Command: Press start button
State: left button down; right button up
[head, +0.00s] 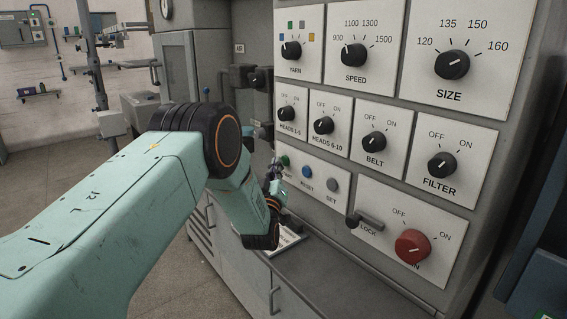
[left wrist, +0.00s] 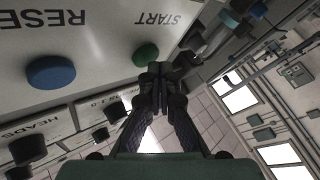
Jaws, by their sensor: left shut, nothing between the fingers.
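The green start button (head: 284,160) sits at the left end of a button row on the grey control panel, partly beside my left gripper. My left gripper (head: 275,172) is shut and empty, just below and in front of the start button. In the left wrist view the green start button (left wrist: 146,54) lies just beyond the shut fingertips (left wrist: 158,72), with the START label beside it. Whether the fingertips touch the button cannot be told. My right gripper is not in view.
The blue reset button (head: 307,171) and grey set button (head: 332,184) are right of the start button. The lock handle (head: 369,221) and red main knob (head: 412,246) stick out lower right. Black knobs, such as the heads 1-5 knob (head: 286,114), stand above. A grey ledge (head: 335,285) lies below.

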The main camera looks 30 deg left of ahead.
pick_arm(q)
jog(key=shift+w+d+b, duration=0.2)
jog(key=shift+w+b, duration=0.2)
dwell(0.3)
jog(key=shift+s+a, duration=0.1)
jog(key=shift+s, duration=0.05)
jog(key=shift+s+a+p, duration=0.2)
jog(key=shift+s+p, duration=0.3)
jog(key=shift+s, duration=0.2)
jog(key=s+p, duration=0.1)
jog(key=s+a+p, duration=0.1)
jog(key=s, duration=0.1)
jog(key=s+a, duration=0.1)
jog(key=shift+s+p, duration=0.25)
jog(key=shift+p, duration=0.15)
dwell(0.5)
dwell(0.4)
